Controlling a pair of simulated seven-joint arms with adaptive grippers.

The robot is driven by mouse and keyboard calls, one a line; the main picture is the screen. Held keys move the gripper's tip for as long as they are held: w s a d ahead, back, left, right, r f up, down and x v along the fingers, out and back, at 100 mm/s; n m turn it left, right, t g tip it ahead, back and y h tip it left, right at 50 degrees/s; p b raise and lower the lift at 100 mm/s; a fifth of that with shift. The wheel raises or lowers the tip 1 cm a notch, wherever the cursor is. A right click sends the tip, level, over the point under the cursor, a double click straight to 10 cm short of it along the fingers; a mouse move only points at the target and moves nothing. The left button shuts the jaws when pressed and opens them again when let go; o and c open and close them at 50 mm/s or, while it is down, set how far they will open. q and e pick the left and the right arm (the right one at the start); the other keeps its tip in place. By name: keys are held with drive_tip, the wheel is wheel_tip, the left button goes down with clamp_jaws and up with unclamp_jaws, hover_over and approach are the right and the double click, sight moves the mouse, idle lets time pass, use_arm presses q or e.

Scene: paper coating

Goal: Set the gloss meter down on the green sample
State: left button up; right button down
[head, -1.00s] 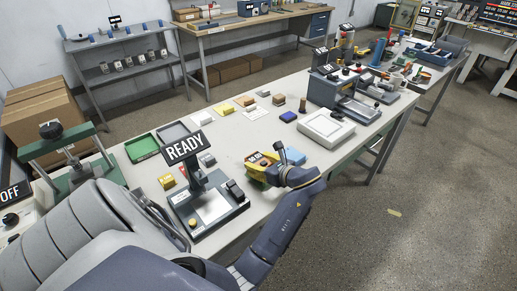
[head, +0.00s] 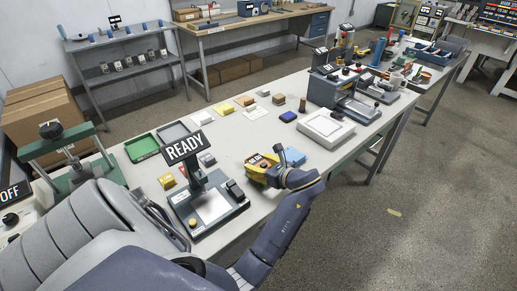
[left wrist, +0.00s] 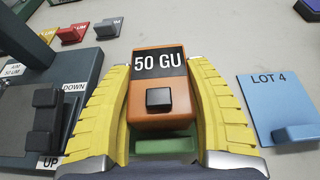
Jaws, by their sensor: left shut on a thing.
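The gloss meter (left wrist: 158,92) is an orange block with a black "50 GU" display and a black button. My left gripper (left wrist: 160,120) has its yellow fingers closed on both sides of it. In the head view the left gripper (head: 262,173) and the orange meter (head: 258,160) are over the table, right of the READY stand. A green piece, likely part of the green sample (left wrist: 166,146), shows just below the meter between the fingers. The rest of it is hidden, and I cannot tell whether the meter touches it. My right gripper is not in view.
A blue LOT 4 plate (left wrist: 272,98) lies close on the right. The READY stand (head: 205,200) with its DOWN/UP switch is close on the left. Small yellow (head: 167,181) and grey blocks lie behind it. A white tray-like unit (head: 326,129) stands farther right.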

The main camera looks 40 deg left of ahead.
use_arm(q)
drive_tip(key=o, duration=1.6)
drive_tip(key=shift+c, duration=0.2)
